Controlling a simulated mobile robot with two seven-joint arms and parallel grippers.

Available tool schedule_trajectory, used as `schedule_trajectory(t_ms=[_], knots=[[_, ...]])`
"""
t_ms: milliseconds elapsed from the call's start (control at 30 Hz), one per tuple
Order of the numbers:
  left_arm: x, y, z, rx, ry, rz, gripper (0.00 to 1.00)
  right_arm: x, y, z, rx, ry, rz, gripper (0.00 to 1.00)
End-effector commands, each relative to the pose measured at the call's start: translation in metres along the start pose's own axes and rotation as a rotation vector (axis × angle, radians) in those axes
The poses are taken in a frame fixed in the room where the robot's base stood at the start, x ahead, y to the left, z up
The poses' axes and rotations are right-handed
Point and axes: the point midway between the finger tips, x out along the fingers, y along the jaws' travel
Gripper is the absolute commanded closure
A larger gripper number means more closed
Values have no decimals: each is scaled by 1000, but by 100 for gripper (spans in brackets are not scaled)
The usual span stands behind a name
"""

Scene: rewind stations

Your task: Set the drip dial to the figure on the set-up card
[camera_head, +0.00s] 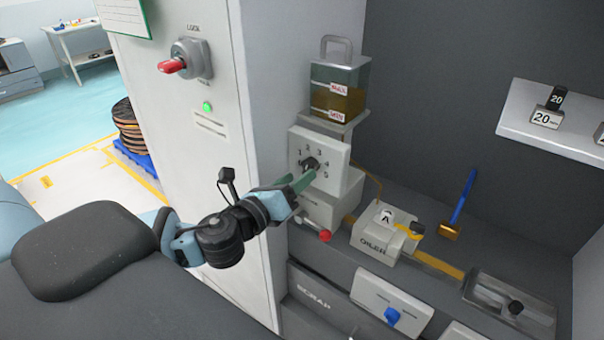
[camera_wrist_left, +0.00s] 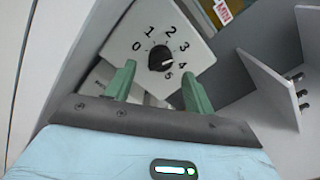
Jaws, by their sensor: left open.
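The drip dial (camera_head: 310,163) is a dark knob on a white plate with figures around it, below an oil tank. In the left wrist view the dial (camera_wrist_left: 161,58) shows figures 0 to 5; a pale mark on the knob seems to lie on the 4–5 side. My left gripper (camera_head: 303,180) is open, its green fingers pointing at the dial. In the left wrist view the gripper (camera_wrist_left: 158,82) has its fingers apart, with the knob beyond and between the tips; contact cannot be told. A green-edged card (camera_head: 125,15) is cut off at the top; its writing is unreadable.
The oil tank (camera_head: 338,92) with MAX and MIN labels stands above the dial. A red-ended lever (camera_head: 325,235) sits just below my gripper. The oiler block (camera_head: 375,245), a blue-handled tool (camera_head: 462,205) and a white cabinet with a red switch (camera_head: 173,66) are nearby.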

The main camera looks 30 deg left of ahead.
Motion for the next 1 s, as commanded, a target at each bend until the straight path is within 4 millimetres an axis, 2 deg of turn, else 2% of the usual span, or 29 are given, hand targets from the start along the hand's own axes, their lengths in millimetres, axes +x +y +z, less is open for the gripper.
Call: schedule_trajectory(t_ms=[200, 400, 1000], knots=[[-28, 1, -1, 1, 4, 3, 46, 0, 0, 1, 1, -3, -1, 21], [-42, 0, 0, 1, 1, 1, 46, 0, 0, 0, 1, -1, -1, 21], [-46, 0, 0, 0, -1, 0, 46, 0, -1, 0, 1, 0, -1, 21]])
